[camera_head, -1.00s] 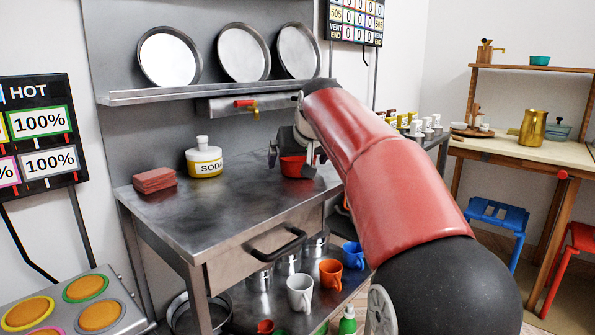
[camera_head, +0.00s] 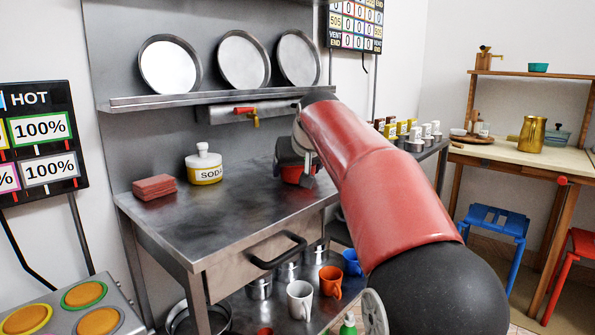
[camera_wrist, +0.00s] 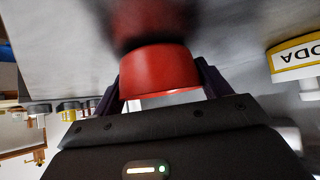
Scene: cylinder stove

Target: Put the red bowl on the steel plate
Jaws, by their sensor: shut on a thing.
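The small red bowl (camera_head: 293,174) is at the back right of the steel counter (camera_head: 240,215), under the front of my arm. My gripper (camera_head: 297,163) is shut on the bowl. In the wrist view the bowl (camera_wrist: 158,70) sits between the two dark fingers of my gripper (camera_wrist: 160,84). It is close to the counter; I cannot tell whether it touches it. Three round steel plates, a left one (camera_head: 169,65), a middle one (camera_head: 243,61) and a right one (camera_head: 298,59), lean upright on the wall shelf. I cannot tell which plate the task means.
A SODA jar (camera_head: 205,170) and a stack of reddish sponges or blocks (camera_head: 154,187) stand left on the counter. The counter's middle and front are clear. Cups and pots stand below.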

